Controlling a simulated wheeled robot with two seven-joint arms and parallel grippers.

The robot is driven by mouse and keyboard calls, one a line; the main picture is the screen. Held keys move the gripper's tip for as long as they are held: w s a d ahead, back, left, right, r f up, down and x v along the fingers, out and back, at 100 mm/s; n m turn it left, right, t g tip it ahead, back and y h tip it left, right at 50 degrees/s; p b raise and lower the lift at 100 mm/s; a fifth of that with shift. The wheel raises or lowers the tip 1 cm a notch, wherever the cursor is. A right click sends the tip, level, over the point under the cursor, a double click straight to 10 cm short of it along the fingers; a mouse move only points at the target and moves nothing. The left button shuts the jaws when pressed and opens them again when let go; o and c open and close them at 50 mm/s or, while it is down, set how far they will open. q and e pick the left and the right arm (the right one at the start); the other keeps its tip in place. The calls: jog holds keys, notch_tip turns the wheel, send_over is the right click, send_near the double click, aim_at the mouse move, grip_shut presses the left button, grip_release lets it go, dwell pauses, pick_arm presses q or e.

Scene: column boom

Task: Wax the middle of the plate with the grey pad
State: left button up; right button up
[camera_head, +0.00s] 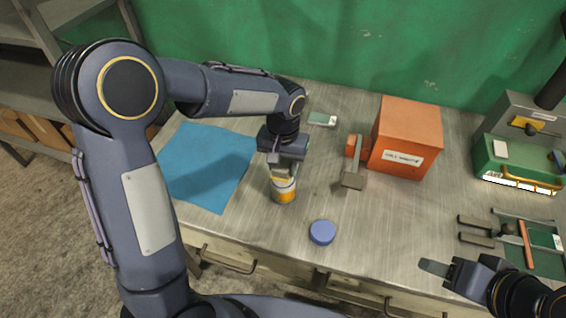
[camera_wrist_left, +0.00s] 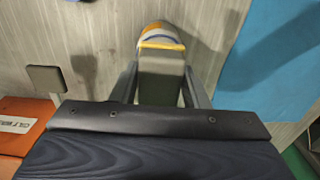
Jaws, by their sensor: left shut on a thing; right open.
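My left gripper (camera_head: 286,165) is shut on a grey block, likely the grey pad (camera_wrist_left: 161,85), which shows between its fingers in the left wrist view. The pad's far end is at the mouth of a white tin with an orange band (camera_head: 284,191); the tin also shows in the left wrist view (camera_wrist_left: 162,30). Yellow shows at that end; I cannot tell whether it is on the pad or in the tin. My right gripper (camera_head: 442,268) is open and empty at the lower right. I cannot tell for certain which thing is the plate.
A blue cloth (camera_head: 205,165) lies left of the tin and a round blue lid (camera_head: 322,232) in front. An orange box (camera_head: 408,138) with a grey block on an arm (camera_head: 353,180) stands to the right. A fixture with a red bar (camera_head: 527,245) and a green case (camera_head: 515,165) are at far right.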

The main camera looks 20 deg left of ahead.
aim_at(283, 163)
pick_arm(q)
jog(key=shift+r+p, duration=2.4)
jog(key=shift+r, duration=1.1)
pick_arm(e)
notch_tip(283, 163, up, 5)
jog(key=shift+r, duration=0.1)
pick_arm(q)
jog(key=shift+f, duration=0.1)
